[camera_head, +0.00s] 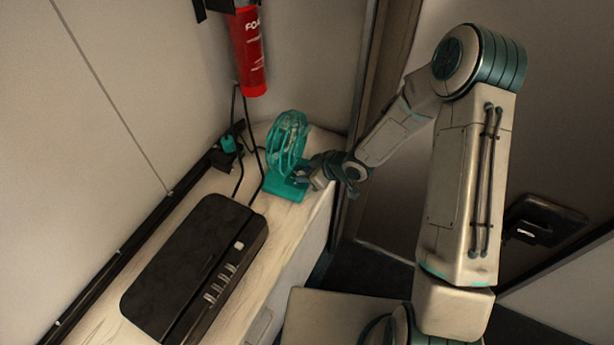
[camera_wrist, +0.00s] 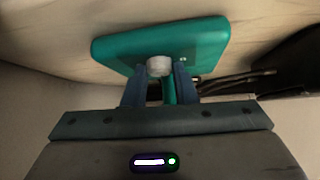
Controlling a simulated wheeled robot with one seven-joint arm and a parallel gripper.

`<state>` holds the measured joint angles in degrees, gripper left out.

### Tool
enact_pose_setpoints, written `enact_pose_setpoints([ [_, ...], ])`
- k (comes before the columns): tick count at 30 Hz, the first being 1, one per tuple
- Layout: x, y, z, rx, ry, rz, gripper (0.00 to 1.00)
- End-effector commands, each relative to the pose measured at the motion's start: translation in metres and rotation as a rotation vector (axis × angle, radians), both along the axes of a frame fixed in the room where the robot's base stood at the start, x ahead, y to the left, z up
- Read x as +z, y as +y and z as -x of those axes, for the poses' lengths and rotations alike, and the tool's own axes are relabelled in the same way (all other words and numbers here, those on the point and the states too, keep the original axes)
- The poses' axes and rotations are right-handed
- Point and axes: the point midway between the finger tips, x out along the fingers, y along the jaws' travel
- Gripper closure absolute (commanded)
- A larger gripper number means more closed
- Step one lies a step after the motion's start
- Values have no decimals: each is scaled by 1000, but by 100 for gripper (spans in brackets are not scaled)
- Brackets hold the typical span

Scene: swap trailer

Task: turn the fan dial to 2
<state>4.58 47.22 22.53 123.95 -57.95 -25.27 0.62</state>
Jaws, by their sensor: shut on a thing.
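A teal desk fan (camera_head: 287,145) stands on the pale wooden counter at the far end. Its teal base (camera_head: 285,188) faces my gripper. In the wrist view the base (camera_wrist: 205,42) fills the upper middle, with a white round dial (camera_wrist: 159,66) on it. My gripper (camera_head: 314,174) reaches in from the right, at the front of the fan base. In the wrist view my gripper (camera_wrist: 160,80) has one finger on each side of the dial and is shut on it. The dial's numbers and pointer cannot be read.
A black box (camera_head: 190,265) with several silver switches and a white button lies on the counter (camera_head: 165,215). A red fire extinguisher (camera_head: 249,50) hangs on the wall above. A teal plug (camera_head: 228,144) and black cables lie left of the fan.

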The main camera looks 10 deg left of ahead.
Motion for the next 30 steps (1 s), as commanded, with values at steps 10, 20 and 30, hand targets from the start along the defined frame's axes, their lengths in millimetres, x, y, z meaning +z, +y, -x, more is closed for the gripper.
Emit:
enact_pose_setpoints([
  [10, -7, 4, 3, -203, -8, -2, 98],
  [20, -5, 6, 6, -378, -6, -4, 98],
  [30, -1, 7, 7, -472, -4, -3, 98],
])
